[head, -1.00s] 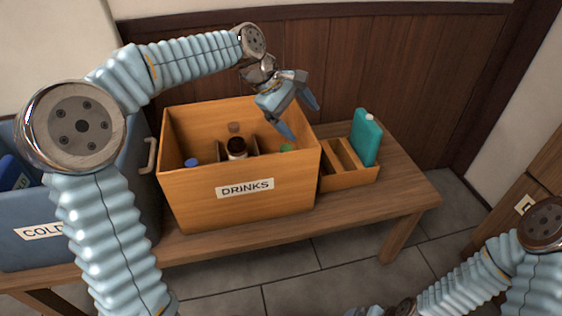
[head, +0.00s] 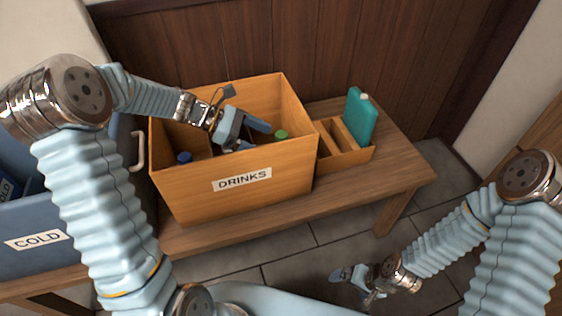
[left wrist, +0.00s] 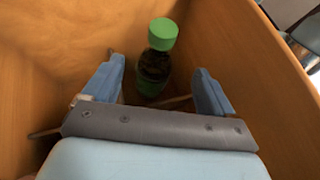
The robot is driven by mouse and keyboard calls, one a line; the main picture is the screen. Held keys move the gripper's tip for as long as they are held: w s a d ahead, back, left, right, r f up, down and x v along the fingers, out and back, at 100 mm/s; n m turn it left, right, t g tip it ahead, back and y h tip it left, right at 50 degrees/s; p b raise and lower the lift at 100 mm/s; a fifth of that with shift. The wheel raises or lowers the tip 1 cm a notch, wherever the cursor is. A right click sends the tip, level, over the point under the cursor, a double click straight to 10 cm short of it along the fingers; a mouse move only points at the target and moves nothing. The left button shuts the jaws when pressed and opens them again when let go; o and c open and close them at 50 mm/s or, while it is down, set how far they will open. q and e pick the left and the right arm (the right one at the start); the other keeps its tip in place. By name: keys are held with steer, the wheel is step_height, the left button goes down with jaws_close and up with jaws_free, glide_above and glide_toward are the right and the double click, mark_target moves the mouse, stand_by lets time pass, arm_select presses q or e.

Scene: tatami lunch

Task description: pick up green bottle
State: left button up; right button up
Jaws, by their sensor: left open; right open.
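The green bottle (left wrist: 154,75) stands upright inside the wooden drinks box; it has a bright green cap and a dark body. In the head view only its green cap (head: 281,134) shows above the dividers, right of my left gripper. My left gripper (head: 258,136) is down in the box, open and empty. In the left wrist view its two blue fingers (left wrist: 158,90) are spread, with the bottle just beyond and between them. Contact is not visible. My right gripper (head: 358,285) is open and empty, low in front of the bench over the floor.
The drinks box (head: 205,196) stands on a wooden bench (head: 385,180) and its walls surround my left gripper closely. A blue-capped bottle (head: 184,157) is in its left part. A small tray (head: 336,161) with a teal bottle (head: 360,117) is at right. A blue cold box (head: 60,260) is at left.

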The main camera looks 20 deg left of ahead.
arm_select(q)
steer(key=x, duration=0.6)
steer(key=shift+w+d, duration=0.2)
steer(key=shift+d, duration=0.05)
jaws_close()
